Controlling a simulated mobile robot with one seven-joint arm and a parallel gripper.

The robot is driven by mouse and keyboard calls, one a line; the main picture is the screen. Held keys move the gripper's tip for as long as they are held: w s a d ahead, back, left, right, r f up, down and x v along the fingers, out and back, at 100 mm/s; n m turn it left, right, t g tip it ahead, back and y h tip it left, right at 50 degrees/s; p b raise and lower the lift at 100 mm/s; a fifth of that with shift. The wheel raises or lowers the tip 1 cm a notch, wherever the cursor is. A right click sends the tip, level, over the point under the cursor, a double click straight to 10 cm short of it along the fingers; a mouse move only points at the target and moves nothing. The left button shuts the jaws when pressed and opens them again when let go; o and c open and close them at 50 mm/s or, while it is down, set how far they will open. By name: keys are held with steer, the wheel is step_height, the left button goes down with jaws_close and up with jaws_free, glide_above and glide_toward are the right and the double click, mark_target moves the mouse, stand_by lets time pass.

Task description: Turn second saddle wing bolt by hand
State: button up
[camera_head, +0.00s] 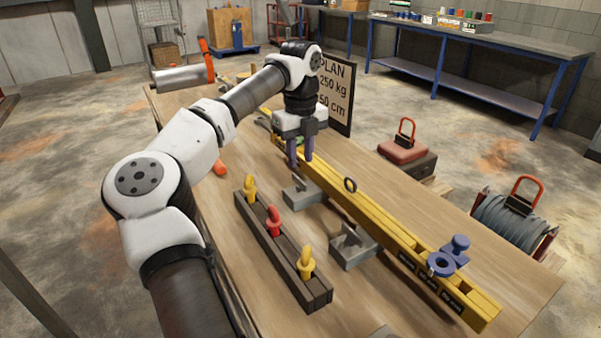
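Another grey block (352,251) with a raised plate is nearer the camera. My gripper (301,163) points down over the far part of the beam, just beyond the farther grey block. Its two fingers look apart, but their tips are small. I cannot tell whether they hold anything. No wing bolt can be made out for certain.
A dark rack (277,253) with yellow and red hooks stands left of the grey blocks. A blue fitting (447,257) sits on the beam's near end. A PLAN board (334,92) stands behind my gripper. The table (480,214) is bare right of the beam.

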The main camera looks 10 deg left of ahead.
mark_target(301, 181)
step_height(301, 181, up, 8)
steer(key=shift+f, duration=0.2)
steer(key=shift+s+f, duration=0.1)
